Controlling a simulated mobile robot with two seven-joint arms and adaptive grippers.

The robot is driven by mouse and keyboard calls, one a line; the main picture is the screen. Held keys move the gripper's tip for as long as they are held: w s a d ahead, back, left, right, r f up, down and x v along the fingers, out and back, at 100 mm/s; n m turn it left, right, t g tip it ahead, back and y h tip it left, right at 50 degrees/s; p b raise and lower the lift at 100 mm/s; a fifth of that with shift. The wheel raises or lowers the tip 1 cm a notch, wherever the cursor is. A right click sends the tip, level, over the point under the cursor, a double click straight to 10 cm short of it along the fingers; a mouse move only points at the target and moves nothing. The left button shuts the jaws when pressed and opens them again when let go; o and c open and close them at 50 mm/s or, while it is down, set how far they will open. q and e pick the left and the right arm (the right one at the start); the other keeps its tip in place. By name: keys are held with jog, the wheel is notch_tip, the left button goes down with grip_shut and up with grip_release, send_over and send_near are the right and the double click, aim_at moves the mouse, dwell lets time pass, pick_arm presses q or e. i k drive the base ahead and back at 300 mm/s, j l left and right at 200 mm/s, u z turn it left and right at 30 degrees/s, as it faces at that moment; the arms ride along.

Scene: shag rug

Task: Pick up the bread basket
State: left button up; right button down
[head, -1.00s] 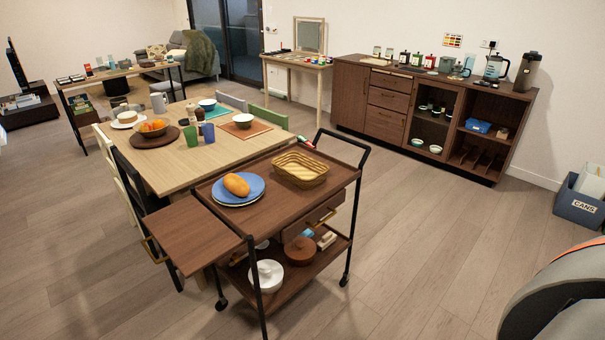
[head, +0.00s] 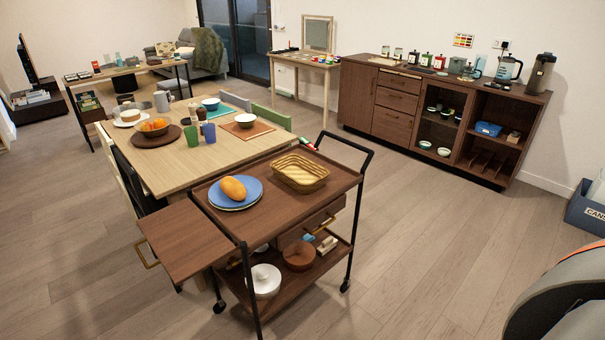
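The bread basket (head: 301,173) is a yellow-tan woven basket, and it looks empty. It sits on the right part of the top of a dark wooden serving cart (head: 262,213). A loaf of bread (head: 233,188) lies on a blue plate (head: 250,193) to its left on the same cart top. Neither of my grippers shows in the head view. A rounded grey and orange part of my own body fills the lower right corner.
The cart's lower shelf holds a white lidded pot (head: 265,281) and a brown pot (head: 299,256). A dining table (head: 175,172) with dishes stands right behind the cart. A dark sideboard (head: 398,115) lines the back wall. Open wooden floor (head: 430,235) lies right of the cart.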

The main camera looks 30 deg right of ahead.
aim_at(297, 172)
jog(key=i+l+u, duration=0.1)
jog(key=l, duration=0.6)
jog(key=i+l, duration=0.15)
jog(key=l, duration=0.6)
jog(key=i+l+u, duration=0.15)
jog(key=l, duration=0.55)
jog(key=l+u, duration=0.1)
jog(key=l, duration=0.65)
jog(key=i, duration=0.05)
